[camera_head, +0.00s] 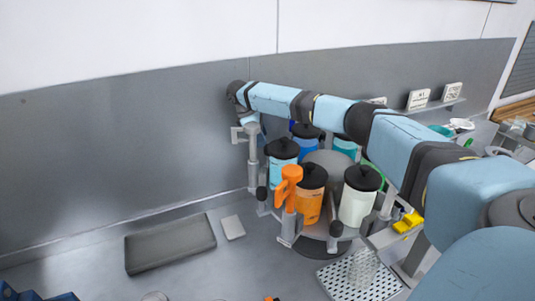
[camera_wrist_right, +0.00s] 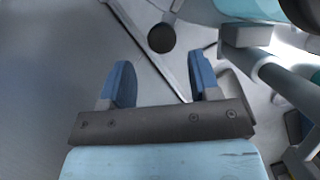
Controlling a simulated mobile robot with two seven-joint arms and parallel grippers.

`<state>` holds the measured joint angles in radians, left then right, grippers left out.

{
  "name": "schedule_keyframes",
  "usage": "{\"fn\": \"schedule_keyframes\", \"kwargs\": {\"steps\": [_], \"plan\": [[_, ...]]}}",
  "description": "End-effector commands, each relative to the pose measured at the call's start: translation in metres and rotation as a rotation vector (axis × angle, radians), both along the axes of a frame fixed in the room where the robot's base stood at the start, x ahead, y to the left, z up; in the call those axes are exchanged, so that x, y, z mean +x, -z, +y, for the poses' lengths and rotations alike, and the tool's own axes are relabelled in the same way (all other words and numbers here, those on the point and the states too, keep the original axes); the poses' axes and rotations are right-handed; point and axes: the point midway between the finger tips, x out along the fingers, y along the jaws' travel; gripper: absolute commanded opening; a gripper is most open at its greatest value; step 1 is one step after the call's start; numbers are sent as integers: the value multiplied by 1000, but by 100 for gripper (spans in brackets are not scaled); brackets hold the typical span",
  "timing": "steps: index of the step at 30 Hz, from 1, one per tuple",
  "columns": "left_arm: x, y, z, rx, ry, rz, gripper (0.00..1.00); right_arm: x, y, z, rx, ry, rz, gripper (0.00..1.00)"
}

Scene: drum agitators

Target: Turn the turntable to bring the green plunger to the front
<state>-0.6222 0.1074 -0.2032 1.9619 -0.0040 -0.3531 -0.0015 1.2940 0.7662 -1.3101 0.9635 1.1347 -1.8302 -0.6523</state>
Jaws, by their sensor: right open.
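The turntable (camera_head: 319,229) carries several black-lidded drums around a grey hub. An orange plunger handle (camera_head: 288,186) stands at the front beside the orange drum (camera_head: 310,205). A white drum (camera_head: 358,204) is right of it and a light-blue drum (camera_head: 283,170) left. A green part (camera_head: 379,174) shows behind the white drum at the right, mostly hidden; I cannot tell its full shape. My right gripper (camera_head: 248,119) is at the turntable's back left, reaching over from the right. In the wrist view its blue fingers (camera_wrist_right: 162,78) are apart, with nothing between them.
A grey post with a bracket (camera_head: 253,155) stands at the turntable's left. A dark pad (camera_head: 169,244) and small light block (camera_head: 232,227) lie left. A yellow piece (camera_head: 409,222) and perforated tray (camera_head: 340,280) are at the right front. A grey wall stands behind.

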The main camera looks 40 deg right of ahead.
Motion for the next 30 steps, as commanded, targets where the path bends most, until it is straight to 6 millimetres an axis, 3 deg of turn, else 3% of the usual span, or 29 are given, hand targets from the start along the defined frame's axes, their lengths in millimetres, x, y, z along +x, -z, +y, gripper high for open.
{"fn": "schedule_keyframes", "kwargs": {"steps": [6,12,24,30], "plan": [[0,0,1,0,-1,0,43,-12,41,-12,-1,0,1,57],[0,0,1,0,-1,0,43,-18,63,-19,0,0,0,57],[1,0,0,0,-1,-1,43,-20,70,-20,1,0,-2,57],[1,-1,0,-1,-2,-1,43,-20,69,-21,1,1,-2,11]]}}
